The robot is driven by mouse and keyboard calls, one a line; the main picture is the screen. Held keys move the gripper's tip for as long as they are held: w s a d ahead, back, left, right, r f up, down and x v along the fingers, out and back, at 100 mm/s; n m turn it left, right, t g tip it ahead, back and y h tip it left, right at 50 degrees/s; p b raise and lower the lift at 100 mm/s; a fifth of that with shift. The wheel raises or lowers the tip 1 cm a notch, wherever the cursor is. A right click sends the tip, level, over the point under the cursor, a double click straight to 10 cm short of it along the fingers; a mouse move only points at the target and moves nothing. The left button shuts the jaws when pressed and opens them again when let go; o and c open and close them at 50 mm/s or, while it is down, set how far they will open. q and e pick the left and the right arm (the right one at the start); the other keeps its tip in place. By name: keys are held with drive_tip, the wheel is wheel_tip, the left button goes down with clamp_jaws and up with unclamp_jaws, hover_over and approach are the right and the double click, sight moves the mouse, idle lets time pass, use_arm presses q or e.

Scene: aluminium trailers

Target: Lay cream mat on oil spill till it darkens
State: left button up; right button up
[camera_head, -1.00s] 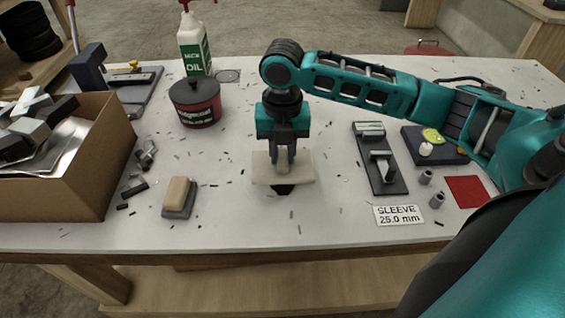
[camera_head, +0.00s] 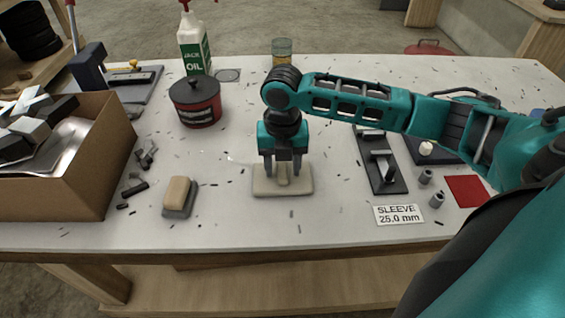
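The cream mat (camera_head: 303,187) lies flat on the white bench top near the middle, with a small upright grip tab (camera_head: 283,178) at its centre. Its top looks cream-beige with no clear dark patch. The dark oil spill is hidden; none of it shows around the mat's edges. My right gripper (camera_head: 283,172) points straight down over the mat. Its two fingers are spread apart, one on each side of the tab, with gaps between them and it. My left gripper is not in view.
A cardboard box (camera_head: 85,190) of metal scraps stands at left, with a brush-like block (camera_head: 179,197) nearer the mat. A red-and-black can (camera_head: 196,103) and an oil bottle (camera_head: 193,45) stand behind. A dark fixture (camera_head: 388,178) and sleeve label (camera_head: 398,215) are at right.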

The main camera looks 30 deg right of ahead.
sight(283, 169)
wheel_tip(283, 169, up, 12)
drive_tip(key=shift+r, duration=0.15)
idle(0.5)
drive_tip(key=shift+s, duration=0.1)
idle(0.4)
